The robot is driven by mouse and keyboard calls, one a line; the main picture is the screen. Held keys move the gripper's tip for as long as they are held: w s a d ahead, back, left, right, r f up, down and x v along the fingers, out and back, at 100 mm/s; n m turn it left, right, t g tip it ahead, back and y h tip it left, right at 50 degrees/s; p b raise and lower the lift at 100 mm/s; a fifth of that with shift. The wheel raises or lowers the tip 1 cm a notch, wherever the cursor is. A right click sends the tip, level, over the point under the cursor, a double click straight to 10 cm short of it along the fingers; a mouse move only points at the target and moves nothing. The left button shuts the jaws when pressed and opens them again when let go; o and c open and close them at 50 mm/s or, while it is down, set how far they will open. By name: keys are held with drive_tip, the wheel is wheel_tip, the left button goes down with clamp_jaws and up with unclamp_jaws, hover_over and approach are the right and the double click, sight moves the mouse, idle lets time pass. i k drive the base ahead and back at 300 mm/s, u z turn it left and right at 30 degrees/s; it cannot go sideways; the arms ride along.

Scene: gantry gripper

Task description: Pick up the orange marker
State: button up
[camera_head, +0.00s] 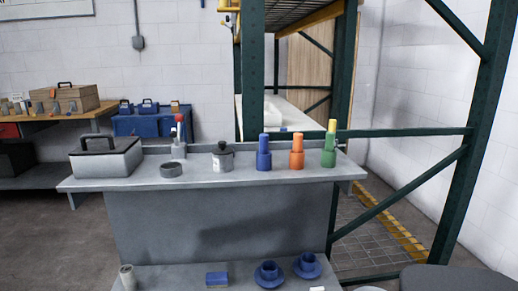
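The orange marker (297,143) stands upright on the right half of the grey bench top (220,177). Its lower part is wider, like an orange cup or base; I cannot tell whether this is a separate piece. A blue upright piece (263,152) of similar shape stands close on its left. A green piece with a yellow top (329,145) stands on its right. The three look apart from each other. My gripper is not in view.
Left along the bench stand a dark-lidded pot (222,160), a dark ring (171,170) and a grey case (106,158). A green rack post (252,70) rises behind the bench. A lower shelf holds blue cups on saucers (268,273). The bench front edge is clear.

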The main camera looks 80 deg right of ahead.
sight(298, 138)
drive_tip(key=k, duration=1.1)
drive_tip(key=u, duration=0.05)
